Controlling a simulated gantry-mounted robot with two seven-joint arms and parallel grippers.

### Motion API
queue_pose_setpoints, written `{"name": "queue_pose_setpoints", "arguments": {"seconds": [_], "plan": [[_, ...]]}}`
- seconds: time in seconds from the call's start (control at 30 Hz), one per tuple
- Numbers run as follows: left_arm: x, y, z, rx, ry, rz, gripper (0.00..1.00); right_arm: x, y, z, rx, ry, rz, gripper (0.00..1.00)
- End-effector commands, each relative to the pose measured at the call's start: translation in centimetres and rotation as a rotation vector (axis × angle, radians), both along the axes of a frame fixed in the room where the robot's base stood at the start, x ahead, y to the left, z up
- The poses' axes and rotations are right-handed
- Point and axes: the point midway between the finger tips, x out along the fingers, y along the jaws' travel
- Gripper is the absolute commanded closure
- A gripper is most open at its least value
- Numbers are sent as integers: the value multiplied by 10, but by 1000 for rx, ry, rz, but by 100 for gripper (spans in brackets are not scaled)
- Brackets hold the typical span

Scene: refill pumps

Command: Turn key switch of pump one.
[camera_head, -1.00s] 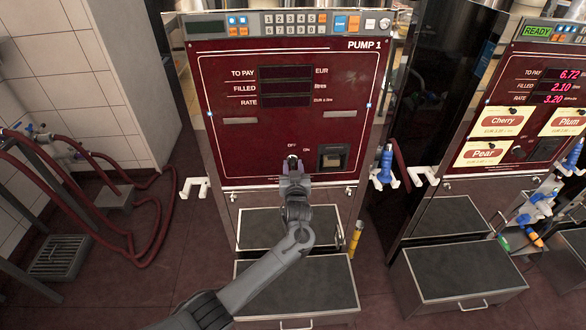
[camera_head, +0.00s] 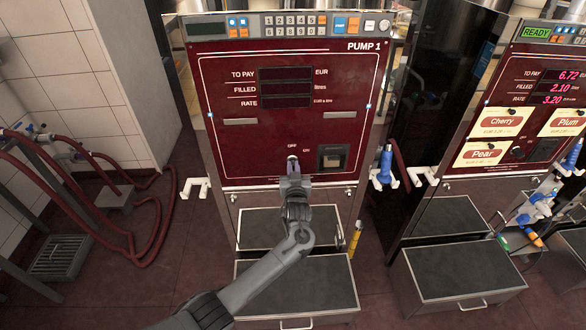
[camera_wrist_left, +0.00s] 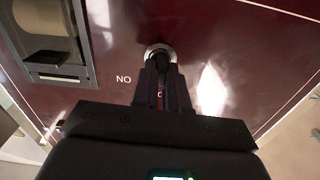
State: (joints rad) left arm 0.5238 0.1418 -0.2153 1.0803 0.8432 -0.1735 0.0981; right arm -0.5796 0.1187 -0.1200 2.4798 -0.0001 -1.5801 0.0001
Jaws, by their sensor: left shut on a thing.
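Pump one (camera_head: 230,140) is the dark red panel headed PUMP 1. Its displays (camera_head: 285,87) are dark. The key switch (camera_head: 292,157) sits low on the panel, beside the OFF and ON labels. My left gripper (camera_head: 293,164) is at the switch, with its arm reaching up from below. In the left wrist view, the round metal collar of the key switch (camera_wrist_left: 158,48) shows just past my fingertips (camera_wrist_left: 160,68). The fingers are shut on the key, which they mostly hide. The exact angle of the key cannot be told. My right gripper is not in view.
A blue nozzle (camera_head: 384,165) hangs at the pump's right side. A second pump (camera_head: 510,130) with lit displays stands further right. Grey-topped steps (camera_head: 290,228) stand below the panel.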

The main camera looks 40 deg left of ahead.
Motion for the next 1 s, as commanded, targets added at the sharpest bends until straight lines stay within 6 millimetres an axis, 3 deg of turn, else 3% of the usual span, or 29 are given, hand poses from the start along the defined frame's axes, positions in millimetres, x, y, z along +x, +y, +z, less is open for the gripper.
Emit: {"name": "queue_pose_setpoints", "arguments": {"seconds": [0.6,1.0], "plan": [[1,0,1,368,342,0,100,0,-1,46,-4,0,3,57],[1,-1,-2,615,565,-2,100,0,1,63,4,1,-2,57]]}}
